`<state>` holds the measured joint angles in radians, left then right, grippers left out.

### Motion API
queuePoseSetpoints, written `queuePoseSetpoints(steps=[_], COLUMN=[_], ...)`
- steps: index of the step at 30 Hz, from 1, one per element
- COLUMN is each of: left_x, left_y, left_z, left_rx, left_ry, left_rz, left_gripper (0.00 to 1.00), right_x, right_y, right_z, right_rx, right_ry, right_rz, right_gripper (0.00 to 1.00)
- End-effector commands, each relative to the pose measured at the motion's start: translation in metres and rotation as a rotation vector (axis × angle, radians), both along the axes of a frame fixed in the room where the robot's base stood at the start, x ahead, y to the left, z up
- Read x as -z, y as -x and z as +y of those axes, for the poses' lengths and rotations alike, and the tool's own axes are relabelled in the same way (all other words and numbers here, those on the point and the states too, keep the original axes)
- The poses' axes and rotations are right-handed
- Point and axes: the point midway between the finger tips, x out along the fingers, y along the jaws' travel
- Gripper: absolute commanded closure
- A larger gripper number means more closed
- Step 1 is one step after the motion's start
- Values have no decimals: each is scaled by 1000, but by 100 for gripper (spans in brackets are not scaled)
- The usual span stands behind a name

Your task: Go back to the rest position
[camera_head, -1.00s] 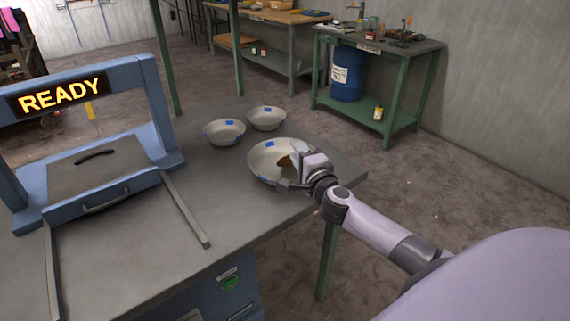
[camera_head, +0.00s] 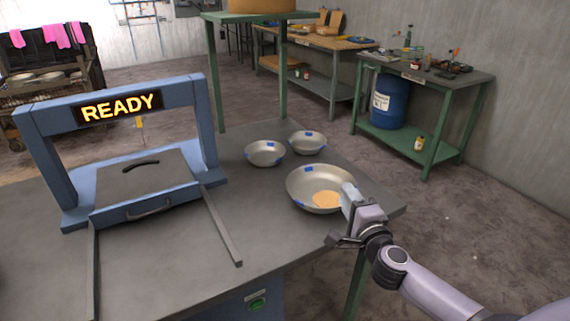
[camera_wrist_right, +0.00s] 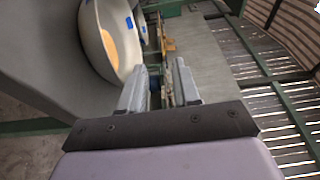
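My right gripper (camera_head: 342,216) is just in front of and to the right of the large metal bowl (camera_head: 299,189), near the table's right edge. In the right wrist view its two fingers (camera_wrist_right: 161,88) stand apart with nothing between them. A round orange-tan patch (camera_head: 327,199) lies inside the large bowl. Two smaller bowls with blue marks, one left (camera_head: 265,154) and one right (camera_head: 307,142), stand behind it. My left gripper is in neither view.
A blue machine frame (camera_head: 210,125) with a lit READY sign (camera_head: 119,106) and a grey handled lid (camera_head: 150,176) stands on the left of the table. A metal rail (camera_head: 222,228) lies in front. A green bench (camera_head: 436,78) with a blue barrel (camera_head: 388,101) stands beyond the table.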

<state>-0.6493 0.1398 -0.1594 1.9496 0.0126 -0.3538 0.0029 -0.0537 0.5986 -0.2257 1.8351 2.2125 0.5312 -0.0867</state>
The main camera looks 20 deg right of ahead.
Motion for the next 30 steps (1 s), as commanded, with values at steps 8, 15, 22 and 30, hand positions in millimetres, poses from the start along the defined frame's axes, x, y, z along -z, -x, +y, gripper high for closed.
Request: queuePoseSetpoints(steps=[8, 15, 22, 30], left_x=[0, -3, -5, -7], left_y=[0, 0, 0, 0], left_z=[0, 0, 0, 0], left_rx=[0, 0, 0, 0], left_ry=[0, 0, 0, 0], left_rz=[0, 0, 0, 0], left_gripper=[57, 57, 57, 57], right_x=[3, 18, 47, 100], right_y=[5, 32, 67, 117], right_z=[9, 57, 108, 155], right_rx=[-25, -166, -329, -523], right_ry=[47, 310, 610, 964], right_rz=[-8, -31, -2, 113], right_gripper=[68, 68, 68, 68])
